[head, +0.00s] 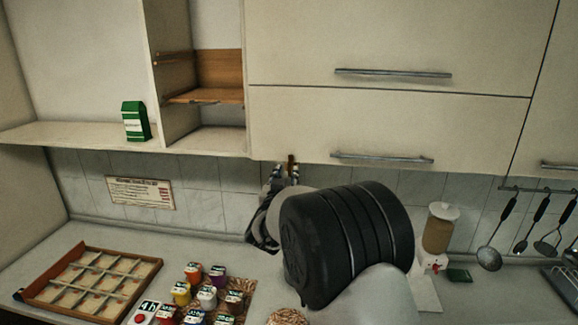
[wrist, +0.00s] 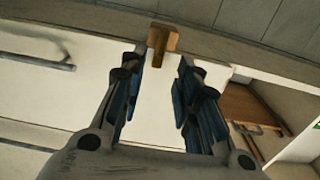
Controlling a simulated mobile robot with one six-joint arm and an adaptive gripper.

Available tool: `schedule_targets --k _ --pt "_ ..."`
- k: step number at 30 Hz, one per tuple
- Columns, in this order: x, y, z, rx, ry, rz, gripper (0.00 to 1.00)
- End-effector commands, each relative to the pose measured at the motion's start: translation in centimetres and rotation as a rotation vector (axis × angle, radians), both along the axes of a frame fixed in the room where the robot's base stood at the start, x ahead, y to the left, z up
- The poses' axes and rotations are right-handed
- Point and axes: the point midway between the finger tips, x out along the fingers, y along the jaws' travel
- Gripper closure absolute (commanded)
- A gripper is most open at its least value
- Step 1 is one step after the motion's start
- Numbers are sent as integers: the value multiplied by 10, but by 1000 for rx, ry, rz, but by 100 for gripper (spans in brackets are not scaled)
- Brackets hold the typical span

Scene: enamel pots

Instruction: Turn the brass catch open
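The brass catch (wrist: 162,42) is a small brown-gold piece at the lower edge of the pale upper cupboard. In the wrist view it is at the top centre, just past and between my fingertips. In the head view the catch (head: 291,161) shows as a short upright piece under the cupboard's bottom left corner. My gripper (wrist: 162,66) is open, with its blue-padded fingers on either side of an empty gap. In the head view my gripper (head: 283,172) is partly hidden behind my black wrist. I cannot tell whether a finger touches the catch.
Left of the cupboard is an open shelf (head: 205,140) with a green box (head: 135,121) on the ledge beside it. Below are a divided wooden tray (head: 81,248) and several small jars (head: 207,297). A dispenser (head: 439,229) and hanging utensils (head: 490,258) are at the right.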

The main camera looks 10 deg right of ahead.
Motion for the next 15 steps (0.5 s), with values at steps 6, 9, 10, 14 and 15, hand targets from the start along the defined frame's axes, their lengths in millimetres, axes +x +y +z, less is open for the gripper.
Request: schedule_targets --k 6,9,10,14,15 --pt "39 -14 1 0 0 -2 70" --pt "50 -17 1 0 0 -2 70" --pt "53 -18 1 0 0 -1 70" --pt "59 -20 1 0 0 -1 70" --pt "60 -20 1 0 0 -1 70"
